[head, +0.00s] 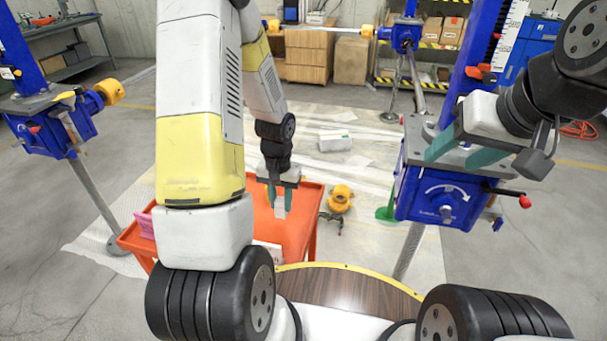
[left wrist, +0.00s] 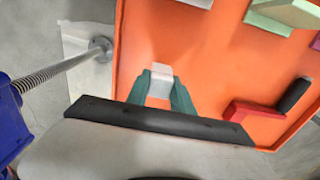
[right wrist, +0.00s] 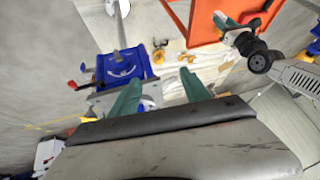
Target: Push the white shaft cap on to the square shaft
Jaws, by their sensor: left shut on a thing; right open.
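My left gripper (head: 280,200) is shut on a small white block-like piece, which looks like the white shaft cap (head: 280,209). It holds the cap over the orange tray; the cap also shows between the green fingers in the left wrist view (left wrist: 160,72). The near right blue screw jack (head: 430,192) has a curved white arrow on its front face and a short shaft (head: 447,212) sticking out below the arrow. Whether that shaft is square is too small to tell. My right gripper (head: 464,152) is open, its fingers by the top plate of this jack.
The orange tray (head: 310,225) stands below my left gripper. In the left wrist view, a red and black tool (left wrist: 265,108) lies in it. A yellow part (head: 341,196) is on the floor matting. Another blue jack with a yellow cap (head: 110,91) stands at left.

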